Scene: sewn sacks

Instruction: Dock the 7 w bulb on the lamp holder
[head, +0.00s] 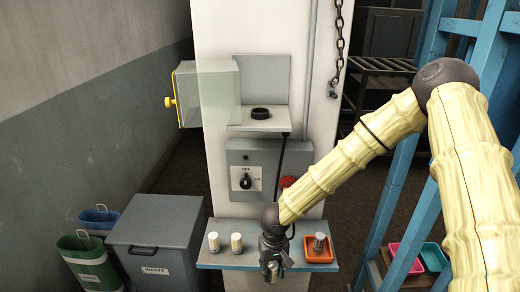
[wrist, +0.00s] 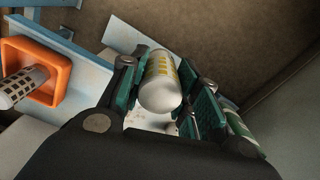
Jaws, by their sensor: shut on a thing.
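My gripper (head: 272,268) is low at the front of the grey shelf and points down. In the wrist view its green-padded fingers (wrist: 160,108) are shut on a white bulb (wrist: 160,82) with yellow print. I cannot read the wattage. The lamp holder appears to be the black ring (head: 260,113) on the upper grey ledge of the pillar, well above my gripper; nothing stands in it. Two pale bulbs, one (head: 213,241) and another (head: 236,242), stand on the shelf left of my gripper.
An orange tray (head: 308,256) holds a perforated bulb (head: 320,242), also in the wrist view (wrist: 22,86). A clear cover (head: 212,92) with a yellow knob stands left of the ledge. A switch box (head: 240,178) and red button (head: 287,182) sit below. A waste bin (head: 155,235) stands left.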

